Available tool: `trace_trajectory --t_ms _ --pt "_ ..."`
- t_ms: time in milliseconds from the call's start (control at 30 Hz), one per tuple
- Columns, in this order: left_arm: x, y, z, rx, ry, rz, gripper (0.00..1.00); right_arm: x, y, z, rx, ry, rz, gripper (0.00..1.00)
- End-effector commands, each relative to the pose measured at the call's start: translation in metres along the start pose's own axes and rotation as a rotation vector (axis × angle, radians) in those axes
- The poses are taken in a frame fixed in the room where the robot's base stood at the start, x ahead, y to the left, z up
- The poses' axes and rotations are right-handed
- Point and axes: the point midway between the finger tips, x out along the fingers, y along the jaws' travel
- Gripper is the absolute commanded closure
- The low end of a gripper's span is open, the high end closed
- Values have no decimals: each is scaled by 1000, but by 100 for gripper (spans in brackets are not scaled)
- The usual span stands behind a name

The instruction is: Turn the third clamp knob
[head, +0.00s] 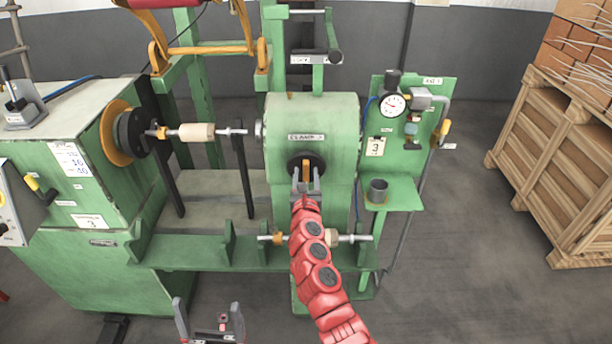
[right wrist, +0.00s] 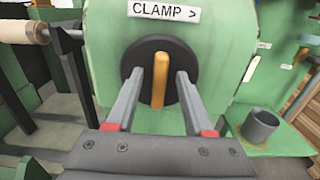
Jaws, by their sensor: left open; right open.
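The clamp knob is a black round disc with an upright orange-yellow bar handle (right wrist: 160,80), on the green housing below a label reading "CLAMP >" (right wrist: 166,10). It also shows in the head view (head: 306,170). My right gripper (right wrist: 159,82) is open, with one grey finger on each side of the bar and a visible gap on both sides. In the head view my right gripper (head: 306,184) is in front of the knob and partly covers it. My left gripper (head: 210,318) is open and empty at the bottom, away from the machine.
A green panel (head: 408,140) with a gauge stands right of the knob, above a shelf with a grey cup (head: 377,190). A shaft with a wooden spool (head: 197,132) is at the left. A wooden crate (head: 555,160) stands at the far right, with bare floor before it.

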Motion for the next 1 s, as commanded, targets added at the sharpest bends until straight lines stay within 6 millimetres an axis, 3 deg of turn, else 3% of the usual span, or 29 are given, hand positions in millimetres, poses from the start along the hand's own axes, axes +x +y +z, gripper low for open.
trace_trajectory --t_ms 333,633,1000 --pt "0 0 0 0 0 0 0 3 0 -1 0 3 1 48" --pt "0 0 0 0 0 0 0 3 0 -1 0 2 1 100" --pt "-1 0 0 0 0 0 0 3 0 -1 11 2 1 100"
